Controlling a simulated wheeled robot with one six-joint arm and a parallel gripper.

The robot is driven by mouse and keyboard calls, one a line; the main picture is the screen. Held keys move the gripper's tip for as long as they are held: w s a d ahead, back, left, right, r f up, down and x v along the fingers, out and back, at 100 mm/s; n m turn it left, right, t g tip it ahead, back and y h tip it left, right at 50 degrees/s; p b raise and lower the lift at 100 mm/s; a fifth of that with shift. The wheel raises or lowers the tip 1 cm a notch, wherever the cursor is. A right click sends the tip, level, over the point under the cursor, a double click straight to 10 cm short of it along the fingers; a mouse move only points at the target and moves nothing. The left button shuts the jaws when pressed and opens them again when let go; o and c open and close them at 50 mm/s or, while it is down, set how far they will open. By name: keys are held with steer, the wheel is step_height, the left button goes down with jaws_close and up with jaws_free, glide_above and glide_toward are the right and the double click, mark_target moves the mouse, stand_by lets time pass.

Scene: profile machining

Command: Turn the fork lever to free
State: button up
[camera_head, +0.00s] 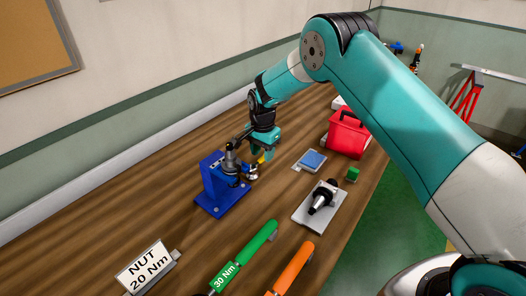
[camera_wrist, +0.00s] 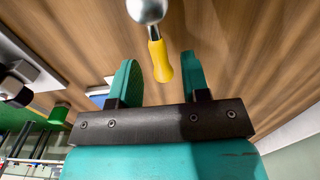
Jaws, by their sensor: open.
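The fork lever shows in the wrist view as a yellow grip (camera_wrist: 160,62) on a silver ball-shaped end (camera_wrist: 147,9). In the head view a bit of its yellow grip (camera_head: 260,160) shows beside the blue fixture (camera_head: 214,185), which holds a dark metal tool holder (camera_head: 232,160). My gripper (camera_wrist: 158,75) is open. In the wrist view the yellow grip lies between its two teal fingers, with a gap on each side. In the head view my gripper (camera_head: 262,150) is just above and behind the fixture and partly hides the lever.
Green (camera_head: 245,255) and orange (camera_head: 292,268) wrenches and a "NUT 20 Nm" sign (camera_head: 146,268) are in front.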

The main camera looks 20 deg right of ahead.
steer(key=shift+f, duration=0.75)
jaws_close()
